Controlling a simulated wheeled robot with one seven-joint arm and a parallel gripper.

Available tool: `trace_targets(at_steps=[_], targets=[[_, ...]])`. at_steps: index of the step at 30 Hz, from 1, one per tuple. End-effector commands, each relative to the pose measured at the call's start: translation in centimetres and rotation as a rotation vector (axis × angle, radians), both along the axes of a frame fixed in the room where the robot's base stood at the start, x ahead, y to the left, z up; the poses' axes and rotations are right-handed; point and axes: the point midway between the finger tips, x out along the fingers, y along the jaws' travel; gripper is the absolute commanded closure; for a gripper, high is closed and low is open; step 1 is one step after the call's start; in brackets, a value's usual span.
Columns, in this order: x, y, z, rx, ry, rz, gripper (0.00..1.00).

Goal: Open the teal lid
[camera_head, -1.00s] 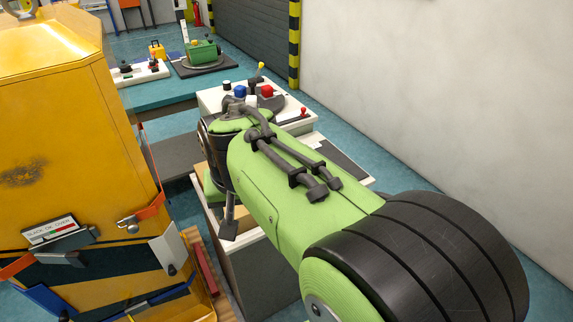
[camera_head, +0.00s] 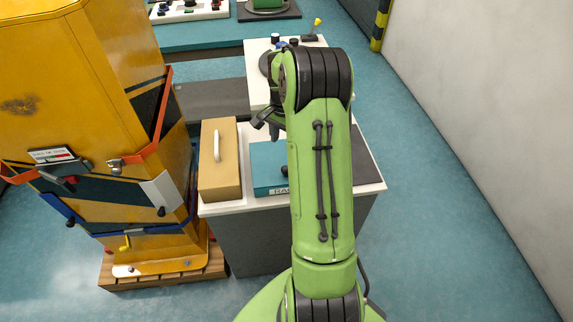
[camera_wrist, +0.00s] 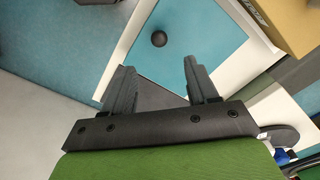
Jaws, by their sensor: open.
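The teal lid (camera_head: 267,165) lies on a white-topped cabinet, to the right of a tan box. My arm hides its right part in the head view. A dark knob (camera_head: 284,171) shows on it at the arm's edge. In the wrist view the teal lid (camera_wrist: 182,52) fills the upper middle, with the round black knob (camera_wrist: 159,39) on it. My gripper (camera_wrist: 158,76) is open and empty, its two fingers spread on either side below the knob in the picture. In the head view my gripper (camera_head: 267,122) is partly hidden by my arm, above the cabinet's far part.
The tan box (camera_head: 220,178) with a pale handle stands close left of the lid. A large yellow machine (camera_head: 80,95) stands left of the cabinet. A white console (camera_head: 258,88) with knobs and levers is behind. Open floor (camera_head: 440,230) lies to the right.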

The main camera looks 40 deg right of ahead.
Motion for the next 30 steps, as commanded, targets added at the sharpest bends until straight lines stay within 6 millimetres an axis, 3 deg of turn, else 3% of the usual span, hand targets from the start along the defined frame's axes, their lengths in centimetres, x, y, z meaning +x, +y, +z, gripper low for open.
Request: trace_targets(at_steps=[1, 9, 15, 26, 30], targets=[[-0.2, 0.0, -1.6, 0.004, 0.006, -0.002, 0.42], [-0.2, 0.0, -8.4, 0.003, 0.005, -0.001, 0.42], [-0.1, -0.1, -12.0, 0.002, 0.002, 0.000, 0.42], [-0.1, -0.1, -12.9, -0.001, 0.000, 0.000, 0.42], [-0.1, -0.1, -12.9, -0.001, 0.000, 0.000, 0.63]])
